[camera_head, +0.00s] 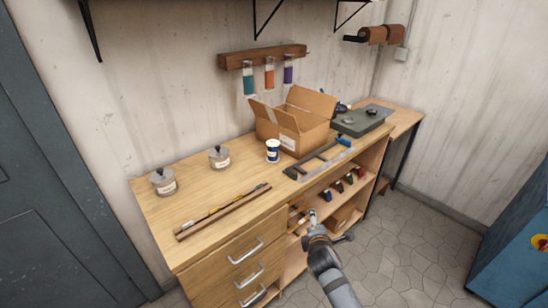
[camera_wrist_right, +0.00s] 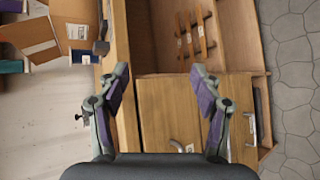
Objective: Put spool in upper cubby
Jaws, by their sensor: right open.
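The blue and white spool (camera_head: 272,151) stands upright on the wooden workbench (camera_head: 218,185), in front of the cardboard box. In the right wrist view a small blue and white item (camera_wrist_right: 82,58) beside the box looks like it. The upper cubby (camera_head: 366,159) is open below the bench top, with several small dark, red and green items on its board. My right gripper (camera_head: 314,222) is in front of the cubbies, below and right of the spool. The right wrist view shows its fingers (camera_wrist_right: 160,78) spread wide with nothing between them. My left gripper is not in view.
An open cardboard box (camera_head: 303,122) stands behind the spool. A dark frame-shaped tool (camera_head: 318,160) lies along the front edge. Two lidded jars (camera_head: 163,182) and thin rods (camera_head: 223,212) are at left. Drawers (camera_head: 240,250) sit left of the cubbies.

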